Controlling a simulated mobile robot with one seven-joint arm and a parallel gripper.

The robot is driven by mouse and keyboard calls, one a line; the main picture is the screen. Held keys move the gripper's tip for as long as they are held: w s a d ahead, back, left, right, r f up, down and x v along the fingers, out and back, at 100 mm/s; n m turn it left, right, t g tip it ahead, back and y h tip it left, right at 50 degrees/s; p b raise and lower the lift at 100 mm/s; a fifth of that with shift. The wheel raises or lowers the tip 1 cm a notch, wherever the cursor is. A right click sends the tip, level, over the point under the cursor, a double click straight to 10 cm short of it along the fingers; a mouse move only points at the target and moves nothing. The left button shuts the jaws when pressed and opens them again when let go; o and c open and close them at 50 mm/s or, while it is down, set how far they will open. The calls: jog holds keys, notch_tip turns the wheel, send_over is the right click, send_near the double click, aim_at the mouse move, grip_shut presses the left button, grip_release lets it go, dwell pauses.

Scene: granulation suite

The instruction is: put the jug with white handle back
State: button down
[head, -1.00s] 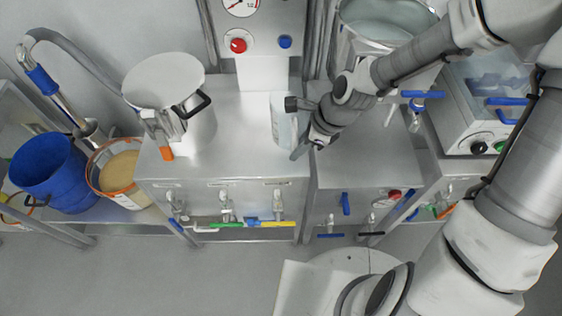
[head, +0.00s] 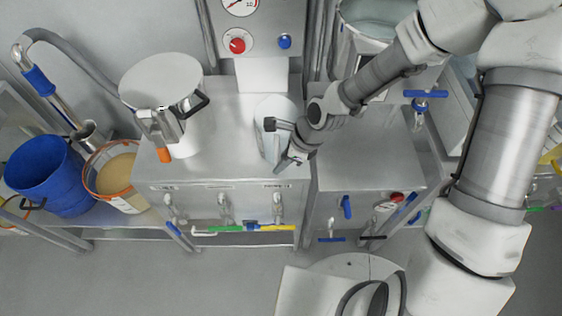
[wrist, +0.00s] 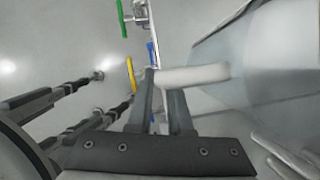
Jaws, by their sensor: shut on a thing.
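The jug with the white handle (head: 268,112) is a pale, translucent vessel near the right part of the steel cabinet top (head: 235,135). My gripper (head: 279,146) is at its right side in the head view. In the wrist view the two fingers (wrist: 163,112) are shut on the white handle (wrist: 195,77), and the clear jug wall (wrist: 262,62) fills the right. The jug looks upright. My gripper partly hides it in the head view, and I cannot tell whether its base touches the cabinet top.
A steel vessel with a round lid (head: 160,80) and black handle stands on the left of the cabinet top. A blue bucket (head: 45,175) and an orange-rimmed tub (head: 112,172) are further left. Valves with coloured handles (head: 265,225) line the cabinet front. A gauge panel (head: 262,30) rises behind.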

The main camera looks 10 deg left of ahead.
jog(key=c, duration=0.8)
grip_release()
jog(key=shift+f, duration=0.1)
jog(key=shift+c, duration=0.2)
jog(key=p+v, duration=0.3)
jog(key=v, duration=0.9)
jog(key=shift+p, duration=0.35)
